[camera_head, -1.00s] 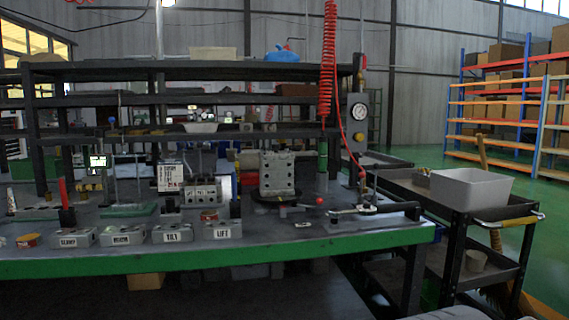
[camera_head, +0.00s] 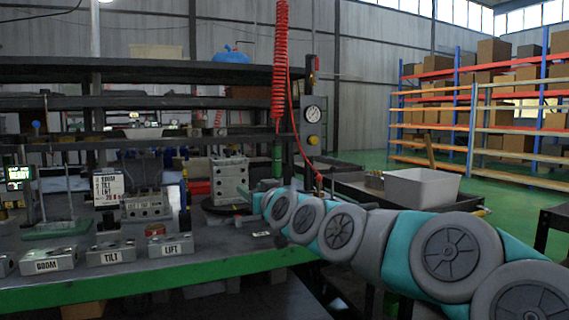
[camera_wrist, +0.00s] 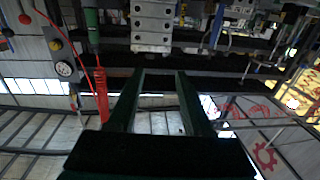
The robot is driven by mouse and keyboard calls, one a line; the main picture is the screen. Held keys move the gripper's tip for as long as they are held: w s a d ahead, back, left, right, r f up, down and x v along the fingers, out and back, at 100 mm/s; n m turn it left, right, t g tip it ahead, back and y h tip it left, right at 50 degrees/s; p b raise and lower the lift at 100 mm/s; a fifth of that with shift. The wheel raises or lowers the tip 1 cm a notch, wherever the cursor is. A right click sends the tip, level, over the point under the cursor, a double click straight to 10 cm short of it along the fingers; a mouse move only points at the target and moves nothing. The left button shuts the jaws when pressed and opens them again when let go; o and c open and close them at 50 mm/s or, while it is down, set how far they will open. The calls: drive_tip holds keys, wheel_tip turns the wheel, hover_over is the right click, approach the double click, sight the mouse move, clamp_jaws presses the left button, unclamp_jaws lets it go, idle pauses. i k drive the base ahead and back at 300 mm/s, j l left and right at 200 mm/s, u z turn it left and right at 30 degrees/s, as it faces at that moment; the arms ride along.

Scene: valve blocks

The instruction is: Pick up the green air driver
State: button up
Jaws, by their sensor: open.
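The green air driver (camera_head: 277,158) hangs upright at the lower end of the red coiled hose (camera_head: 280,60), right of the grey valve block (camera_head: 230,180). The wrist view is upside down. There the green driver (camera_wrist: 91,22) shows at the upper left, above the red coil (camera_wrist: 101,90). My gripper (camera_wrist: 160,75) is open, with nothing between its two dark fingers. The driver lies left of the fingers in that view, apart from them. In the head view my arm reaches in from the right, and its far end is near the block, below the driver.
Labelled blocks, including BOOM (camera_head: 48,258), TILT (camera_head: 111,252) and LIFT (camera_head: 170,245), line the green-edged bench (camera_head: 215,265). A pressure gauge (camera_head: 313,114) is on the post right of the hose. A cart with a grey bin (camera_head: 422,187) stands behind my arm. Dark shelves (camera_head: 150,103) cross behind.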

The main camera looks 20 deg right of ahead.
sight(276, 148)
drive_tip(key=i+j+z, duration=0.35)
drive_tip(key=i, duration=0.2)
drive_tip(key=i+j+z, duration=0.45)
drive_tip(key=j, duration=0.2)
drive_tip(key=i+j+z, duration=0.25)
drive_tip(key=j, duration=0.35)
drive_tip(key=i, duration=0.1)
